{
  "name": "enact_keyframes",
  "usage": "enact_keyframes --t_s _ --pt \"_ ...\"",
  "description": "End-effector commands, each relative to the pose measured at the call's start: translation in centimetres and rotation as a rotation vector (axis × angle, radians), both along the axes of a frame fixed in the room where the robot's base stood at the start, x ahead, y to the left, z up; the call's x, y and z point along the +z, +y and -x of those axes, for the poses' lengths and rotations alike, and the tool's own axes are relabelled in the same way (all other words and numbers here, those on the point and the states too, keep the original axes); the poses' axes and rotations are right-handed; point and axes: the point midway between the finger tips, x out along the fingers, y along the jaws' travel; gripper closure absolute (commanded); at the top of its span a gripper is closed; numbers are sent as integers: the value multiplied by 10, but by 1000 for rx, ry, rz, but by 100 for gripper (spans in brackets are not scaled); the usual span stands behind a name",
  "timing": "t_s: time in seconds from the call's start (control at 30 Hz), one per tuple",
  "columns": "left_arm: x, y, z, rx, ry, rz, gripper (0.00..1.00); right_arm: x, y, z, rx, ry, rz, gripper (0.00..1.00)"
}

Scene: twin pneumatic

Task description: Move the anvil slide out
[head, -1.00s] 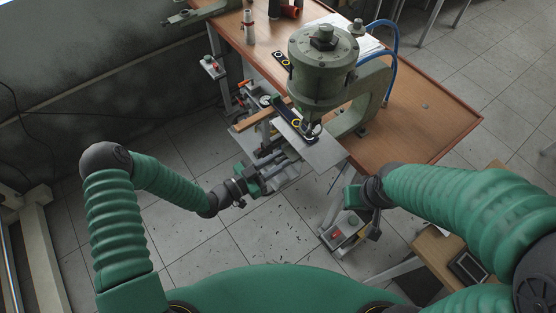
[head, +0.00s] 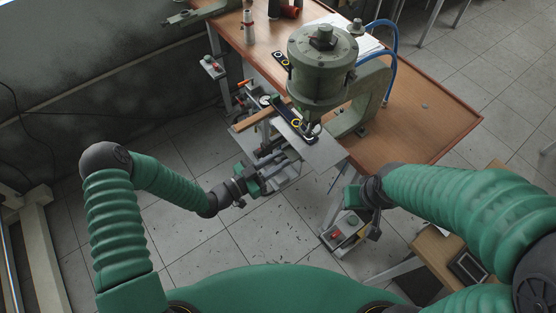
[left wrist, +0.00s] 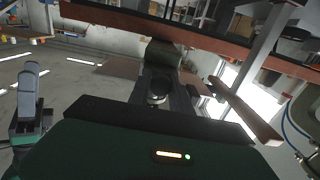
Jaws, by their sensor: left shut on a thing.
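The green pneumatic press (head: 322,75) stands at the table's near edge. Below its ram, the anvil slide, with a flat grey plate (head: 323,153), sticks out past the table edge. A dark strip with yellow rings (head: 296,124) lies across it under the ram. My left gripper (head: 279,160) is at the near left side of the slide, shut on its front part. In the left wrist view, a rounded grey knob (left wrist: 157,92) shows straight ahead between dark parts; the exact contact is hidden. My right gripper (head: 353,197) is right of and nearer than the plate, apart from it; its fingers are unclear.
The brown table (head: 420,115) has free room to the right of the press. Blue hoses (head: 393,45) loop behind it. A wooden bar (head: 253,119) sticks out left of the slide.

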Motion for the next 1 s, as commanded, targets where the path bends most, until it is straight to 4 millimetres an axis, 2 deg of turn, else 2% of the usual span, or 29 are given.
enact_keyframes --t_s 0.27,0.6,0.7,0.8,1.0 --pt "-4 10 6 2 7 -7 100 -1 0 0 0 0 0 64" --pt "-5 81 57 5 9 -9 100 -5 0 0 0 0 0 64" --pt "-5 95 68 3 9 -8 100 -5 0 0 0 0 0 64" --pt "-4 102 73 2 8 -6 100 -6 0 0 0 0 0 64" --pt "-4 103 75 1 8 -6 100 -5 0 0 0 0 0 64"
